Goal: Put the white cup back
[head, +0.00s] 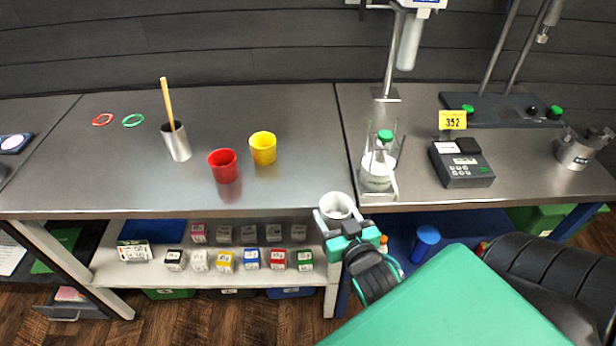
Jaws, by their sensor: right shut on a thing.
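The white cup (337,203) is in the head view, at the front edge of the bench near the middle. My right gripper (338,215) is shut on it, with a finger on each side. The cup looks upright with its opening facing up. Whether it touches the bench edge or hangs just in front of it, I cannot tell. A red cup (224,167) and a yellow cup (263,149) stand on the left bench, to the left of the white cup. My left gripper is not in view.
A metal beaker with a wooden stick (177,142) stands left of the cups. A glass vessel with a green cap (379,165) stands close right of my right gripper. A dark meter (462,164) lies beyond it. A shelf of small boxes (250,258) is below. Bare bench (290,185) lies between.

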